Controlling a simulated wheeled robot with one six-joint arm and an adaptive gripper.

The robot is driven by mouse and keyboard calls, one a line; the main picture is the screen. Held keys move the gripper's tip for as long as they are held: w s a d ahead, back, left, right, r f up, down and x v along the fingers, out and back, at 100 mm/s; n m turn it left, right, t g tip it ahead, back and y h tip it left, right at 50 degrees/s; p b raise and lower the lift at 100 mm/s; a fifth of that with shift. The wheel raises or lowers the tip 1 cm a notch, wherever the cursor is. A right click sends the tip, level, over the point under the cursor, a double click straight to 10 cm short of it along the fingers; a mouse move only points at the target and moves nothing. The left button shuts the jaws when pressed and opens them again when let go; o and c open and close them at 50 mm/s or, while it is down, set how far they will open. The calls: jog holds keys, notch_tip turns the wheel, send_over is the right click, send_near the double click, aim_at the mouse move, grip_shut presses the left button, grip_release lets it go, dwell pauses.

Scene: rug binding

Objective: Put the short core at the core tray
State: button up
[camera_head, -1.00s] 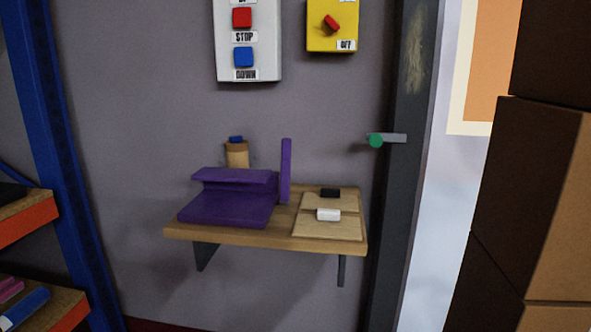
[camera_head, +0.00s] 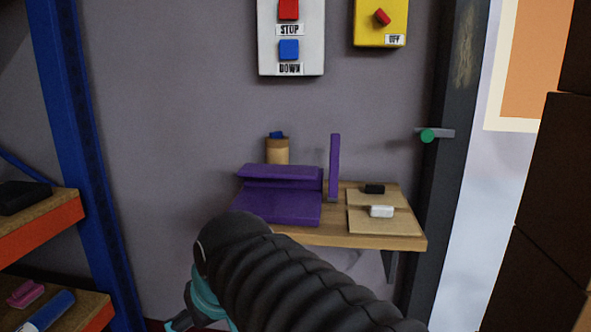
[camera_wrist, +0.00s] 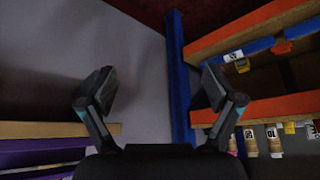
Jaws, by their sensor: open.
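My gripper (camera_wrist: 156,88) is open and empty in the wrist view, its two dark fingers spread wide. In the head view my black ribbed arm crosses the lower middle and the fingertips are mostly hidden. A tan cylinder (camera_head: 277,152) with a blue top stands at the back of the wooden wall shelf (camera_head: 375,241), behind a purple folded piece (camera_head: 275,207). I cannot tell whether it is the short core. Small tan cylinders (camera_wrist: 250,143) show in the rack in the wrist view. I cannot pick out the core tray for certain.
An orange-edged rack (camera_head: 42,232) with a blue post (camera_head: 75,150) stands left. It holds a blue roll (camera_head: 50,311) and a pink piece (camera_head: 25,294). Stacked boxes (camera_head: 545,200) stand right.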

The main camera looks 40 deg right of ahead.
jog(key=w+d+r+m+t+b, duration=0.1)
jog(key=w+d+r+b, duration=0.1)
jog(key=w+d+r, duration=0.45)
jog(key=m+t+h+b, duration=0.2)
jog(key=t+h+b, duration=0.1)
jog(key=t+b, duration=0.1)
send_near(281, 146)
jog(key=b+x, duration=0.1)
jog(key=x, duration=1.2)
jog(key=shift+w+d+f, duration=0.1)
jog(key=shift+w+f, duration=0.05)
jog(key=shift+f, duration=0.1)
jog(key=c, duration=1.5)
jog(key=shift+r, duration=0.1)
jog(key=shift+r, duration=0.1)
